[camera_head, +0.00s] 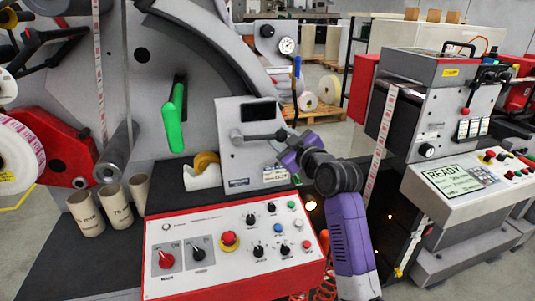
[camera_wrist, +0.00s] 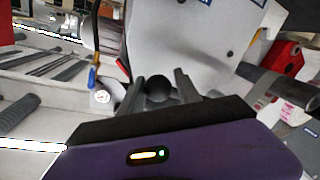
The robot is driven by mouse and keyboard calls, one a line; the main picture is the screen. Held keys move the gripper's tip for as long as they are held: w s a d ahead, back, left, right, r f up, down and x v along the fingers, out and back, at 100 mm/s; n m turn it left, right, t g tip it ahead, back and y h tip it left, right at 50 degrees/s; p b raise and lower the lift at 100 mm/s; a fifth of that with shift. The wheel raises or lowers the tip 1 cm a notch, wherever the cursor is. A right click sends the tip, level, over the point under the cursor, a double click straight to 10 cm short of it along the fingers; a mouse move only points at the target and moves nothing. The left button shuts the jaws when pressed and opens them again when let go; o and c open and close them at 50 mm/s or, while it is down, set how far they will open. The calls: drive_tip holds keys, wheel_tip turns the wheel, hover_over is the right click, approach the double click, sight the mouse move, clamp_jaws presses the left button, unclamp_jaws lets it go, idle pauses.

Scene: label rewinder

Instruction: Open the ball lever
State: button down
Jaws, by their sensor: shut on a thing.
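The ball lever (camera_head: 258,136) is a dark horizontal bar on the front of a grey box (camera_head: 232,115). It runs right from a round hub to a ball at its end. My gripper (camera_head: 285,138) reaches in from the right and is at the ball end. In the wrist view the dark ball (camera_wrist: 158,88) sits between the two grey fingers of my gripper (camera_wrist: 160,92), which are shut on it. The fingers hide part of the ball, and the bar behind it is hard to make out in the wrist view.
A red-edged control panel (camera_head: 235,245) with knobs and buttons lies below the lever. A green handle (camera_head: 175,115) is on the machine to the left. Cardboard cores (camera_head: 86,212) stand at the lower left. A printer unit with a READY screen (camera_head: 455,178) stands at the right.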

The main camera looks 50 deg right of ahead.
drive_tip(key=r+n, duration=0.1)
drive_tip(key=r, duration=0.1)
drive_tip(key=r+n+p, duration=0.2)
drive_tip(key=r, duration=0.1)
drive_tip(key=shift+w+a+r+n+g, duration=0.25)
drive_tip(key=shift+a+r+n+g, duration=0.1)
drive_tip(key=shift+n+g, duration=0.05)
drive_tip(key=shift+w+a+r+n+p, duration=0.2)
drive_tip(key=shift+a+r+n+p, duration=0.15)
drive_tip(key=shift+r+n+p, duration=0.4)
drive_tip(key=shift+w+a+r+n+g+p, duration=0.2)
drive_tip(key=shift+a+r+n+g+p, duration=0.1)
drive_tip(key=shift+n, duration=0.15)
drive_tip(key=c, duration=0.9)
unclamp_jaws()
drive_tip(key=shift+w, duration=0.1)
drive_tip(key=shift+o, duration=0.2)
drive_tip(key=shift+f, duration=0.1)
drive_tip(key=b+v, duration=0.1)
drive_tip(key=v, duration=0.7)
